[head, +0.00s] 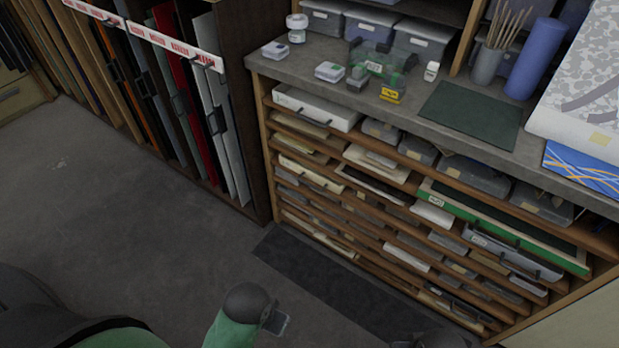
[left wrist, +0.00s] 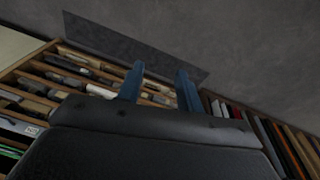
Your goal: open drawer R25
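The drawer cabinet stands at the right in the head view, with many shallow wooden slots. A wide green-fronted drawer (head: 540,257) with a dark handle has a small white label. A grey drawer (head: 510,252) below it also has a pale label. I cannot read R25 on any of them. The white top-left drawer (head: 315,107) has a dark handle. In the left wrist view my left gripper (left wrist: 159,74) has its two blue fingers apart with nothing between them. The cabinet's slots (left wrist: 85,75) show tilted beyond it. I cannot make out my right gripper.
A dark mat (head: 330,285) lies on the floor before the cabinet. A rack of upright panels (head: 190,90) stands at the left. The countertop (head: 300,70) holds boxes, jars, a brush cup (head: 487,63) and a blue roll (head: 535,58). The grey floor (head: 130,200) is clear.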

